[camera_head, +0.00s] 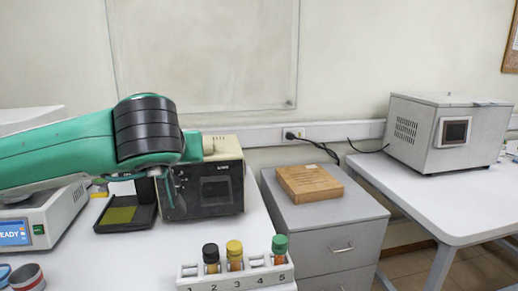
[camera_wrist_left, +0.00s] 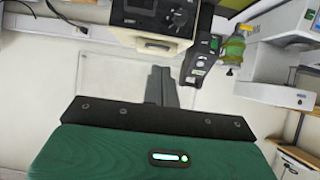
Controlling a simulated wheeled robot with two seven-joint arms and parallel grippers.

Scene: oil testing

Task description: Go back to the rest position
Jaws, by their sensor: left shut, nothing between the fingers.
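My left arm comes in from the left in the head view, green with a black ribbed joint. My left gripper (camera_head: 170,188) is mostly hidden behind the arm, in front of the boxy instrument with a dark front (camera_head: 216,190). In the left wrist view, the dark fingers of my left gripper (camera_wrist_left: 161,72) are together with nothing between them. The instrument (camera_wrist_left: 150,22) is at the top of that view. My right gripper is in neither view.
A numbered rack (camera_head: 235,283) holds vials with black, yellow and green caps at the table's front. A scale (camera_head: 40,235) and an open dark case (camera_head: 128,215) are at left. A grey cabinet (camera_head: 330,222) bears a wooden block (camera_head: 309,183). A metal box (camera_head: 445,130) stands on the right table.

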